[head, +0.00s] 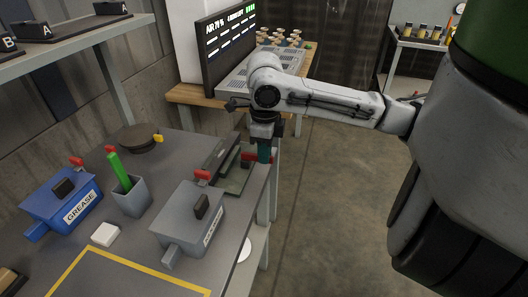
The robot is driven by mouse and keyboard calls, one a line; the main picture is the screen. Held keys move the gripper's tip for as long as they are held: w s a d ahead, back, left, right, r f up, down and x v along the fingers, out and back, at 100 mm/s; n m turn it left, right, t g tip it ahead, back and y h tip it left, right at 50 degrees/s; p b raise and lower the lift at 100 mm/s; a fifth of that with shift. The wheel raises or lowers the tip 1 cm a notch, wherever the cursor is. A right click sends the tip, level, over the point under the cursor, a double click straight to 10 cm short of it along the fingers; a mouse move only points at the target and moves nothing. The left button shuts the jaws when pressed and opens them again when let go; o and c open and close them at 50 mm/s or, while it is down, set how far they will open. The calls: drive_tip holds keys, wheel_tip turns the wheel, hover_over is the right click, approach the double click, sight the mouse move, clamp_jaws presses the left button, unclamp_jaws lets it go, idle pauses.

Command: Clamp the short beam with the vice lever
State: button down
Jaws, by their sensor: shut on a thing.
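My gripper (264,151) points down at the right edge of the grey bench, with its teal fingers at a short red bar (250,156), which looks like the vice lever. It is shut on this lever; the fingers hide part of the bar. A dark grey-green block-like fixture (233,175), which seems to be the vice, sits on the bench just left of and below my gripper. The short beam cannot be made out clearly; it may be among the dark shapes at the fixture.
On the bench (128,241) stand a blue GREASE box (55,208), a grey box (181,233), a grey cup (132,202) with a green stick, a white block (105,234) and a dark round lidded thing (139,138). A monitor (229,45) stands behind. The floor at right is clear.

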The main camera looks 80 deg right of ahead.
drive_tip(key=shift+w+d+r, duration=0.1)
idle(0.3)
drive_tip(key=c, duration=1.2)
unclamp_jaws()
drive_tip(key=shift+o, duration=0.2)
wheel_tip(320, 180, up, 11)
drive_tip(key=p, duration=0.1)
drive_tip(key=shift+p, duration=0.35)
